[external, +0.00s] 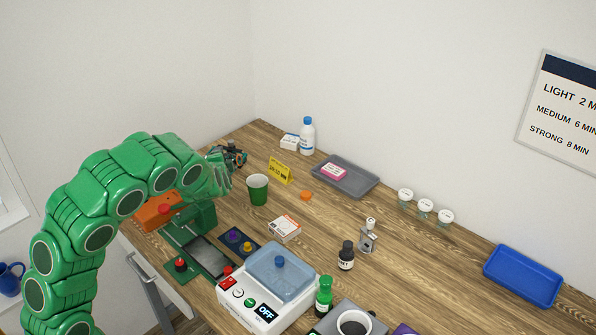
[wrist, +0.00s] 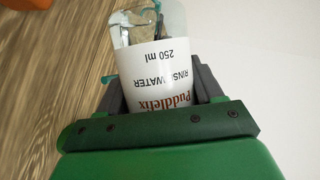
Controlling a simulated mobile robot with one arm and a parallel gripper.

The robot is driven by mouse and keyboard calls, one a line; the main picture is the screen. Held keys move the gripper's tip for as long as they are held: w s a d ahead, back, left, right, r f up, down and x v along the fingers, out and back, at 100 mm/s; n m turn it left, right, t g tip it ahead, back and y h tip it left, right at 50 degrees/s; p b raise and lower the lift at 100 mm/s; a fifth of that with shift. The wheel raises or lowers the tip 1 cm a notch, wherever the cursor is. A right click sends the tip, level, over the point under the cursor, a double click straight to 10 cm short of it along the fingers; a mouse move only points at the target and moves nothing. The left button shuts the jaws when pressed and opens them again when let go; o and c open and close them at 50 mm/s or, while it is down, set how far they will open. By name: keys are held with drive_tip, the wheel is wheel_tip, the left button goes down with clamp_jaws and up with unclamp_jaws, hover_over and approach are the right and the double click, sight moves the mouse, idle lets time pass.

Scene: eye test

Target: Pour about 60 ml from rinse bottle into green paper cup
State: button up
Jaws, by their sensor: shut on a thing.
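The rinse bottle (wrist: 155,72) is clear with a white label reading "Puddlefix RINSE WATER 250 ml". In the wrist view my gripper (wrist: 160,95) is shut on it, with a dark finger on each side. The label appears upside down there. In the external view my gripper (external: 232,155) is at the far left of the table, and my arm largely hides the bottle, so its tilt is unclear. The green paper cup (external: 258,190) stands upright on the table, right of and nearer than my gripper. Its contents cannot be made out.
A yellow sign (external: 280,170) stands behind the cup, and an orange cap-like piece (external: 305,195) lies to its right. A small box (external: 284,229) is in front. A white bottle with a blue cap (external: 307,138) and a grey tray (external: 361,184) are farther back.

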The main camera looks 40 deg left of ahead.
idle(0.3)
drive_tip(key=shift+w+d+r+n+h, duration=0.1)
drive_tip(key=shift+d+n+h, duration=0.1)
drive_tip(key=shift+n+h, duration=0.35)
drive_tip(key=shift+w+d+f+n+h, duration=0.15)
drive_tip(key=shift+d+f+n+h, duration=0.2)
drive_tip(key=shift+f+n, duration=0.25)
drive_tip(key=shift+w+d+r+n+t+h, duration=0.15)
drive_tip(key=shift+r+n+t+h, duration=0.1)
drive_tip(key=shift+r, duration=0.25)
drive_tip(key=shift+w+d+r+n+t+h, duration=0.1)
drive_tip(key=shift+d+r+n+t+h, duration=0.1)
drive_tip(key=shift+r, duration=0.3)
drive_tip(key=shift+w+d+r+n+h, duration=0.2)
drive_tip(key=shift+d+n+h, duration=0.15)
drive_tip(key=shift+n+h, duration=0.3)
drive_tip(key=shift+a+n+t, duration=0.1)
drive_tip(key=shift+n+t, duration=0.15)
drive_tip(key=shift+t, duration=0.1)
drive_tip(key=shift+a+r+n+t+h, duration=0.2)
drive_tip(key=shift+n+t+h, duration=0.2)
drive_tip(key=shift+n+h, duration=0.35)
drive_tip(key=shift+r+n+t+h, duration=0.3)
drive_tip(key=shift+r+n+h, duration=0.15)
drive_tip(key=shift+r+n, duration=0.35)
drive_tip(key=shift+a, duration=0.1)
